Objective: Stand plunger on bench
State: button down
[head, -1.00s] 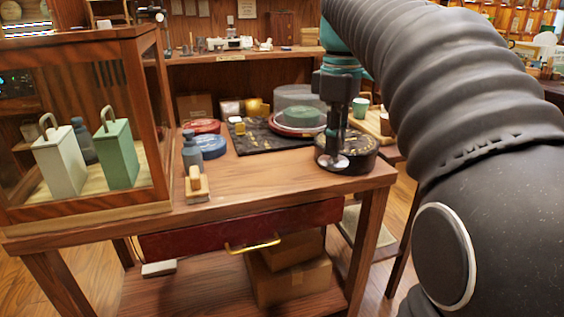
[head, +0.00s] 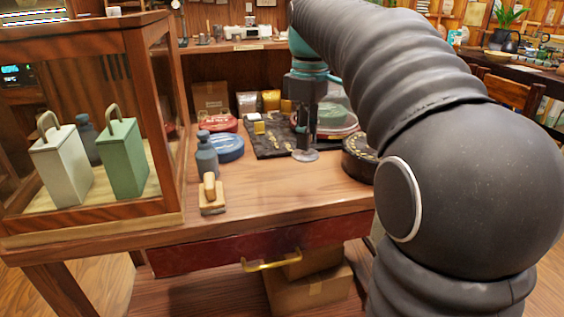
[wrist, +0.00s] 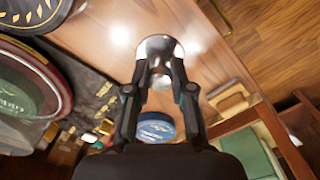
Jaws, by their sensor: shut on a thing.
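The plunger (head: 305,155) is a silver piece with a round flat foot. It hangs foot down from my gripper (head: 306,128), over the bench (head: 290,190) by the front of a dark mat (head: 270,146). In the wrist view my gripper (wrist: 160,76) is shut on the plunger (wrist: 158,46), whose shiny disc shows beyond the fingertips. It looks about upright. I cannot tell whether its foot touches the bench. The fingers hide its upper part.
A black round mould (head: 359,158) with gold marks stands right of the plunger, partly behind my arm. A blue tin (head: 228,148), a grey-blue bottle (head: 206,160) and a wooden brush (head: 212,196) stand left. A glass case (head: 160,215) holds tins. Bench front centre is clear.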

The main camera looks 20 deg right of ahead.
jog(key=w+a+f, duration=0.1)
jog(key=a, duration=0.1)
jog(key=w+a+f, duration=0.2)
jog(key=shift+w+f, duration=0.1)
jog(key=shift+w, duration=0.15)
jog(key=shift+f+b, duration=0.3)
jog(key=shift+f, duration=1.65)
jog(key=shift+f, duration=0.2)
jog(key=c, duration=1)
grip_release()
notch_tip(320, 180, up, 12)
jog(key=p, duration=0.1)
jog(key=shift+r+p, duration=0.2)
jog(key=shift+p, duration=0.15)
